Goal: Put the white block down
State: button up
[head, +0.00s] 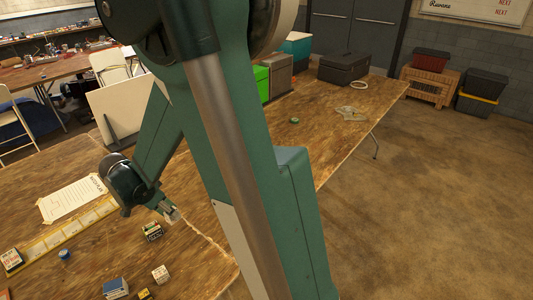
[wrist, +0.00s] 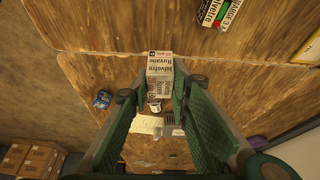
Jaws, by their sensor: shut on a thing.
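The white block (wrist: 160,68), with dark printing on its faces, is between the two green fingers of my gripper (wrist: 163,82) in the wrist view. The fingers are shut on its sides. In the head view my gripper (head: 172,213) points down and right over the near wooden table (head: 205,265), with a small pale end of the block (head: 175,216) showing at its tips. I cannot tell whether the block's underside touches the table.
A dark and green printed box (head: 153,232) lies close to my gripper. Another pale printed cube (head: 160,274), a blue-and-white box (head: 116,288) and a small blue tin (head: 64,255) stand nearer. A paper sheet (head: 72,198) and yellow strip (head: 70,238) lie left.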

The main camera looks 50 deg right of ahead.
jog(key=w+d, duration=1.1)
jog(key=w, duration=0.1)
send_over(200, 183)
jog(key=a, duration=0.2)
jog(key=shift+w+f+p, duration=0.1)
jog(key=shift+f+p, duration=0.25)
jog(key=shift+f, duration=0.45)
jog(key=shift+f+b, duration=0.65)
jog(key=shift+f, duration=2.5)
jog(key=shift+f+b, duration=0.45)
jog(key=shift+f, duration=1.4)
jog(key=shift+f, duration=0.1)
jog(key=o, duration=0.4)
jog(key=shift+f, duration=0.1)
jog(key=o, duration=0.5)
